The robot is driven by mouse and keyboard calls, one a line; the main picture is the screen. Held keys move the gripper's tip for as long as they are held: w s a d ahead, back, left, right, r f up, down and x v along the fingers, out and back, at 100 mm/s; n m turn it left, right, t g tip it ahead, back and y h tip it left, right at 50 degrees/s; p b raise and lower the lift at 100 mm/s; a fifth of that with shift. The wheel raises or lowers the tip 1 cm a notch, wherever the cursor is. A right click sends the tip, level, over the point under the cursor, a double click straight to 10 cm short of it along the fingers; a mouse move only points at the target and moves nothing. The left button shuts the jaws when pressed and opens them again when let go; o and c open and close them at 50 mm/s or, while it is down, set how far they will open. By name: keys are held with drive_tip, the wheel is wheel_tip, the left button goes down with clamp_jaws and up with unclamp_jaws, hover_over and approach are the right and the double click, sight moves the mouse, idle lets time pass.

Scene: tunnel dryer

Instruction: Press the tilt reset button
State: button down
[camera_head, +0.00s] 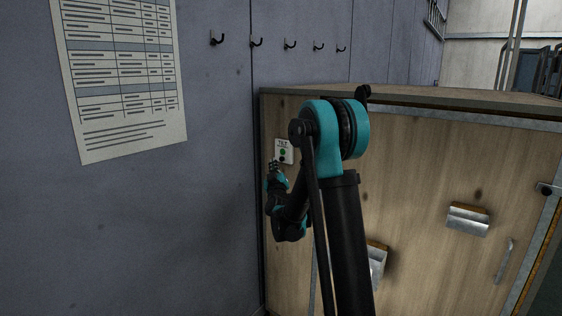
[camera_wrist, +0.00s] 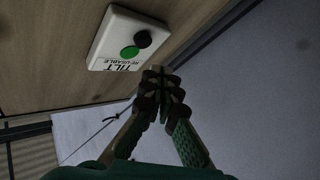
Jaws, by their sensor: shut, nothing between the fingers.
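A small white plate (camera_head: 284,146) labelled TILT is mounted on the wooden cabinet's left panel. In the wrist view the white plate (camera_wrist: 108,42) appears upside down, with a green disc (camera_wrist: 129,53) and a black round knob (camera_wrist: 142,39). The green disc (camera_head: 283,152) is also visible in the head view, and I cannot tell which of the two is the reset button. My gripper (camera_wrist: 162,72) is shut and empty, its fingertips beside the plate's lower edge and apparently apart from the button. In the head view my gripper (camera_head: 273,166) is just below and left of the plate.
The wooden cabinet (camera_head: 420,150) has metal brackets (camera_head: 468,219) and a handle (camera_head: 504,262). A blue-grey wall (camera_head: 210,180) stands close on the left, with several hooks (camera_head: 290,44) and a paper chart (camera_head: 122,75).

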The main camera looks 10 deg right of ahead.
drive_tip(key=shift+s+a, duration=1.1)
drive_tip(key=shift+s, duration=0.05)
drive_tip(key=s+d+f+m+g, duration=0.1)
drive_tip(key=s+d+f+g, duration=0.2)
drive_tip(key=s, duration=1.1)
drive_tip(key=s+d+f+m+g, duration=0.2)
drive_tip(key=s+f+g, duration=0.6)
drive_tip(key=s+f, duration=0.6)
drive_tip(key=s+d+f+m+g, duration=0.2)
drive_tip(key=s+d+f+g, duration=0.2)
drive_tip(key=s, duration=1.2)
wheel_tip(320, 180, down, 5)
drive_tip(key=shift+d+r+g+y, duration=0.15)
drive_tip(key=shift+d+g+y, duration=0.25)
drive_tip(key=shift+g, duration=0.7)
drive_tip(key=shift+s, duration=0.1)
